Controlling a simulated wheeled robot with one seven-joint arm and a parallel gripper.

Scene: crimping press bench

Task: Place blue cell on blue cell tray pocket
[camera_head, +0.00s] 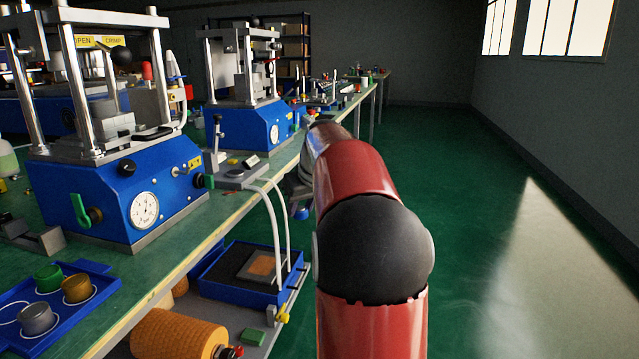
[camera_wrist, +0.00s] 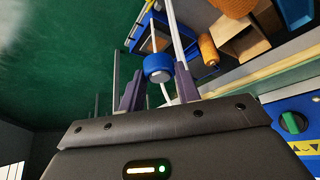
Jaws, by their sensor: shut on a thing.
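The blue cell (camera_wrist: 158,68) is a short blue cylinder held between the two dark fingers of my gripper (camera_wrist: 158,80) in the wrist view. In the head view, my gripper (camera_head: 298,190) is mostly hidden behind my red arm, beside the bench's right edge. A small blue patch of the cell (camera_head: 302,213) shows below it. The blue cell tray (camera_head: 75,318) lies on the bench at lower left in the head view. It carries a green cell (camera_head: 48,278), a gold cell (camera_head: 78,288) and a silver cell (camera_head: 37,318). An empty ringed pocket (camera_head: 9,311) shows at its left.
A blue crimping press (camera_head: 120,205) with tall columns stands behind the tray, and another press (camera_head: 245,125) stands farther back. A small lever device (camera_head: 237,172) with white hoses sits at the bench edge. An orange roll (camera_head: 175,333) lies below. Green floor at right is clear.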

